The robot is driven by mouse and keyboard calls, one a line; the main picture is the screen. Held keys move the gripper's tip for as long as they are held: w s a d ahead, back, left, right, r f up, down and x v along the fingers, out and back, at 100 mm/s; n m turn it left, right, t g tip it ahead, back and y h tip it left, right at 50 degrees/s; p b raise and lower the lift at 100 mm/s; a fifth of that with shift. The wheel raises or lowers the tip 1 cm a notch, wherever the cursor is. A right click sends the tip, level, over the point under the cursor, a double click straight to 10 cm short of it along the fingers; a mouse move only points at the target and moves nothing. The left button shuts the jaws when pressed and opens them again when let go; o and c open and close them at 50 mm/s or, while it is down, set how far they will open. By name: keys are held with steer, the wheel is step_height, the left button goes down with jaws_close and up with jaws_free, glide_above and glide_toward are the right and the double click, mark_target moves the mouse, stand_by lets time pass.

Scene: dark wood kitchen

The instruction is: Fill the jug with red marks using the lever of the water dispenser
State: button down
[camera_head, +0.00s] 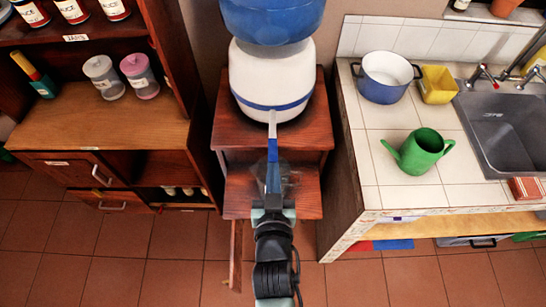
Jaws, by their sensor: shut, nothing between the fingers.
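The water dispenser (272,75) stands upright on a reddish wooden stand, with a white body, a blue band and a blue bottle on top. Its long narrow lever (272,130), pale grey with blue, points out from the front toward me. My gripper (271,196) is shut and empty at the near end of the lever. Whether it touches the lever I cannot tell. A clear vessel (290,182), probably the jug, shows faintly on the lower step, partly hidden by the lever and my gripper. I cannot make out red marks or any water in it.
The wooden stand (232,160) has a lower step in front. At right, a tiled counter (392,172) holds a green jug-like can (421,152), a blue pot (385,88), a yellow container (438,85) and a sink (505,125). Wooden shelves (100,130) stand left. The tiled floor is open in front.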

steer(key=p, duration=0.1)
glide_above(273, 155)
steer(key=f+v, duration=0.1)
steer(key=v, duration=0.2)
steer(key=f, duration=0.1)
steer(key=shift+f, duration=2.15)
steer(key=shift+f+b, duration=0.1)
steer(key=shift+b, duration=0.3)
steer(key=f+b, duration=0.1)
steer(key=b, duration=0.2)
steer(key=shift+f+t+b, duration=0.1)
steer(key=shift+t+b, duration=0.2)
steer(key=shift+b, duration=0.05)
step_height(273, 155, down, 2)
steer(key=t+b, duration=0.4)
steer(key=b, duration=1.3)
steer(key=shift+s+f, duration=0.1)
steer(key=shift+s, duration=0.05)
stand_by(1.7)
